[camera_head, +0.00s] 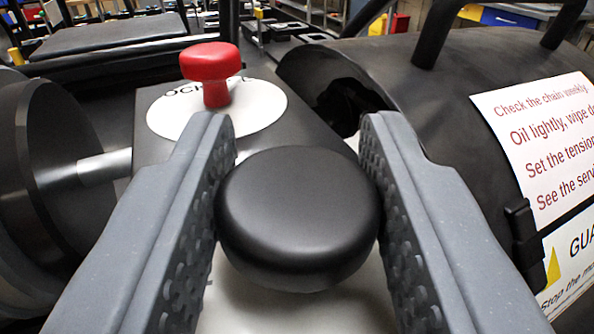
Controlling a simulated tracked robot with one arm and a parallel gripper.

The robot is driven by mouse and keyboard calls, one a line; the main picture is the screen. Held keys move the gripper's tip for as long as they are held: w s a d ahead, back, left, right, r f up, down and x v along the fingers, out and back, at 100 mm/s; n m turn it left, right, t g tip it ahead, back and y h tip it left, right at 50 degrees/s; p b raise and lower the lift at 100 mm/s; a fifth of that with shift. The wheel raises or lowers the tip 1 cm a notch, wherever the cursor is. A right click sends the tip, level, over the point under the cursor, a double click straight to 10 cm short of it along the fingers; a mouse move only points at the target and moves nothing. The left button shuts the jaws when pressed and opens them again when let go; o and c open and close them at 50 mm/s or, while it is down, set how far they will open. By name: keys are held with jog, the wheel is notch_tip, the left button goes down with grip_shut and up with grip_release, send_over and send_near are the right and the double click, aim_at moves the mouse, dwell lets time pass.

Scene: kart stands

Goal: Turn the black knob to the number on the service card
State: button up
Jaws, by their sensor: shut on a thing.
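The black knob (298,215) is round with a smooth top and fills the lower middle of the view. My gripper (296,180) has one grey finger on each side of it, with the studded pads against its sides, and is shut on it. A pale surface shows under the knob, but any numbers there are hidden or out of view. A white sheet with red text (540,140) is on the dark curved cover at the right; its last visible line begins "See the servi" and is cut off. No service card with a readable number shows.
A red knob (210,68) stands on a white disc (262,105) with partly hidden lettering, just behind my left finger. A dark wheel (50,190) is at the left. The black curved cover (450,85) stands close at the right, with a guard label (572,255).

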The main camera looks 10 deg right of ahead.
jog(key=shift+r+m+g+h+p, duration=0.15)
jog(key=shift+m+g+h+p, duration=0.15)
jog(key=shift+m+h+p, duration=0.6)
jog(key=shift+r+m+g+h+p, duration=0.1)
jog(key=shift+m+g+h+p, duration=0.25)
jog(key=shift+h+p, duration=1.05)
jog(key=m+g+h+p, duration=0.1)
jog(key=p, duration=0.2)
jog(key=shift+m, duration=0.35)
jog(key=shift+f+m+g+h+p, duration=0.2)
jog(key=shift+m+g+h+p, duration=0.75)
jog(key=shift+m+g+h, duration=1.05)
jog(key=shift+g+h, duration=0.05)
jog(key=shift+h, duration=0.55)
jog(key=shift+m+g+h, duration=0.5)
jog(key=shift+m+g, duration=0.1)
jog(key=shift+g, duration=0.2)
jog(key=o, duration=0.9)
jog(key=shift+o, duration=0.2)
